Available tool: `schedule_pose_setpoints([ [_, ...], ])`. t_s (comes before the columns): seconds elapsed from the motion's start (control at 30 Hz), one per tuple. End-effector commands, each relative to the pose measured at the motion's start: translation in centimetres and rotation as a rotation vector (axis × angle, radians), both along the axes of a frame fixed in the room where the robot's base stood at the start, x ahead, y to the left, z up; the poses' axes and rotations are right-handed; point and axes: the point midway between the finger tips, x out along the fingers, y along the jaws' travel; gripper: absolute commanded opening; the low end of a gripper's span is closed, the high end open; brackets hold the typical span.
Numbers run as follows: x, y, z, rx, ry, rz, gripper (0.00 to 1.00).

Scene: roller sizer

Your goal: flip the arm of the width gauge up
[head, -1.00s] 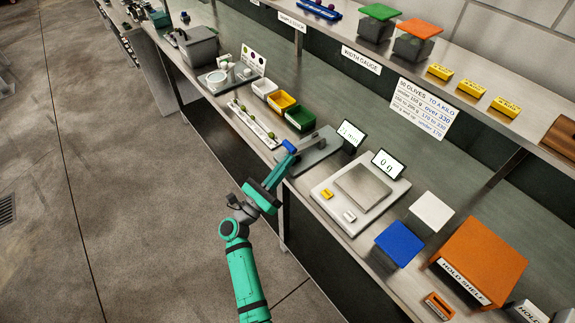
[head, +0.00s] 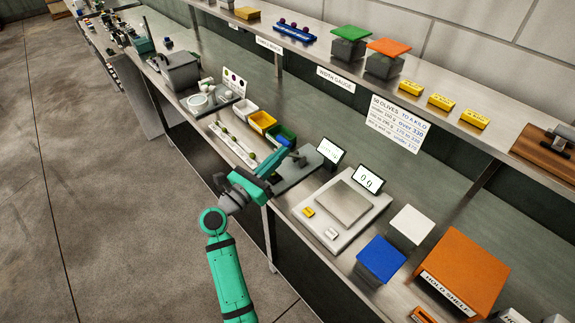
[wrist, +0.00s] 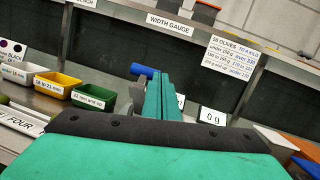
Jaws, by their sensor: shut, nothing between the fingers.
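The width gauge is a grey plate (head: 308,160) on the bench, with a small display (head: 330,150) at its back. Its grey arm reaches toward the front and looks low; its exact angle is hard to tell. The blue grip (wrist: 142,71) shows in the wrist view just left of and beyond my fingertips. In the head view, my gripper (head: 282,156) is over the front of the gauge and partly covers the arm. My gripper's fingers (wrist: 160,83) are shut and empty. I cannot tell whether they touch the grip.
White, yellow and green bins (head: 262,121) stand left of the gauge, with a strip of olives (head: 232,144) in front. A scale (head: 343,203) stands close on the right. The shelf (head: 300,52) runs above the back of the bench.

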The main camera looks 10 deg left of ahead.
Motion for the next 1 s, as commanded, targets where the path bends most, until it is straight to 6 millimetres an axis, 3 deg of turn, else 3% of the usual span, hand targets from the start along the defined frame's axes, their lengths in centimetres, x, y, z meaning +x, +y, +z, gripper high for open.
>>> schedule_pose_setpoints([
  [0.3, 2.6, -2.5, 2.9, 0.171, 0.188, -0.007, 0.0],
  [0.6, 5.2, -5.2, 4.0, 0.16, 0.186, -0.014, 0.0],
  [1.0, 6.9, -6.8, 4.4, 0.159, 0.184, -0.016, 0.0],
])
